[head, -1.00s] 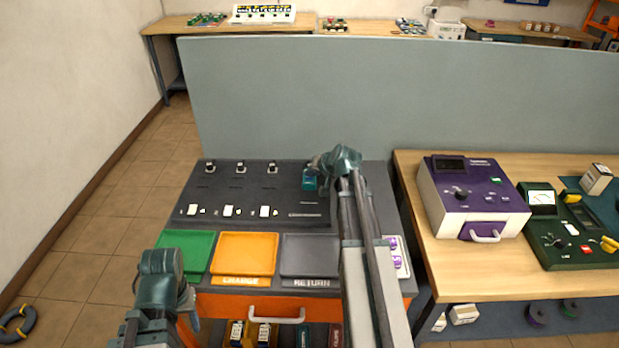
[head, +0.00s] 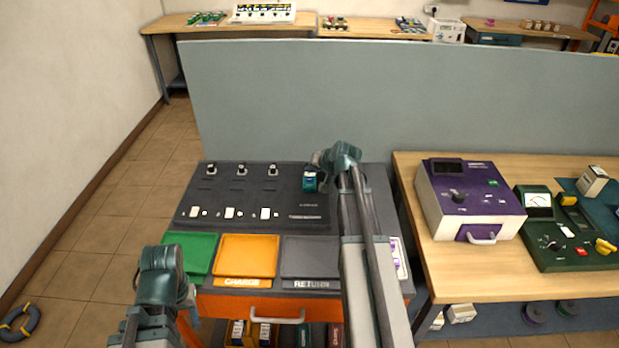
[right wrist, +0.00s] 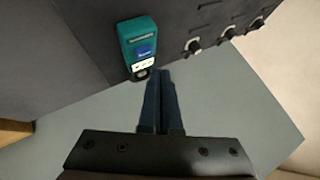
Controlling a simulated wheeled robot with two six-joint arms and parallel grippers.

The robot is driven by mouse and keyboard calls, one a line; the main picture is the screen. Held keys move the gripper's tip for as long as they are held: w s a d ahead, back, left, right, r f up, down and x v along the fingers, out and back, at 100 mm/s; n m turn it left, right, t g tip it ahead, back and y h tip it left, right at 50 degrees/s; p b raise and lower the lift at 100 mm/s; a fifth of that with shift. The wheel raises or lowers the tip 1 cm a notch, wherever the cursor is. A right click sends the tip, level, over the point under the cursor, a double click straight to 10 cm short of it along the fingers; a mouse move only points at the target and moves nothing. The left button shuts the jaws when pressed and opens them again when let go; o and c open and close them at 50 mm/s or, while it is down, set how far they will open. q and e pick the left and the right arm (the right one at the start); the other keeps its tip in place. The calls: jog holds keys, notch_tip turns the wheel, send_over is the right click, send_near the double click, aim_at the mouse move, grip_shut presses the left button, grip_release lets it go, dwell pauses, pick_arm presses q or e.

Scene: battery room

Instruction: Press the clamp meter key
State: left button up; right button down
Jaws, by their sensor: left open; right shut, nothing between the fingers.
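The clamp meter (head: 310,182) is a small teal device at the back right of the dark sloped panel. In the right wrist view the teal meter (right wrist: 138,38) shows a blue screen, a pale strip (right wrist: 142,65) and a dark round part at its end. My right gripper (head: 317,160) is at the meter's far end, partly covering it. In the right wrist view its shut, empty fingers (right wrist: 162,74) point at that end, very close; I cannot tell whether they touch. My left gripper (head: 187,306) is open, low at the front left, away from the meter.
The panel (head: 255,190) carries several black knobs and white switches. Green (head: 190,250), orange (head: 247,255) and grey (head: 310,257) trays lie in front. A grey partition (head: 400,100) stands behind. A wooden table (head: 470,280) with a purple instrument (head: 470,195) is at the right.

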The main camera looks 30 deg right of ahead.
aim_at(311, 183)
notch_tip(311, 183, up, 4)
jog(key=p, duration=0.3)
dwell(0.7)
jog(key=s+a+f+n+g, duration=0.2)
jog(key=s+a, duration=0.2)
jog(key=a, duration=0.6)
jog(key=s+a+f+n+g, duration=0.2)
jog(key=s+a, duration=0.3)
jog(key=a, duration=0.5)
jog(key=s+a+f+n+g+y, duration=0.1)
jog(key=s+a+f+n+g, duration=0.1)
jog(key=a, duration=0.8)
jog(key=shift+s+a+n+g, duration=0.2)
jog(key=shift+s+n+g, duration=0.3)
jog(key=shift+s+n, duration=0.9)
jog(key=s+a+n+g+h, duration=0.2)
jog(key=s+a, duration=0.4)
jog(key=s, duration=0.6)
jog(key=shift+s+a+f+n+g+h, duration=0.3)
jog(key=shift+n+h, duration=0.2)
jog(key=shift+n, duration=0.1)
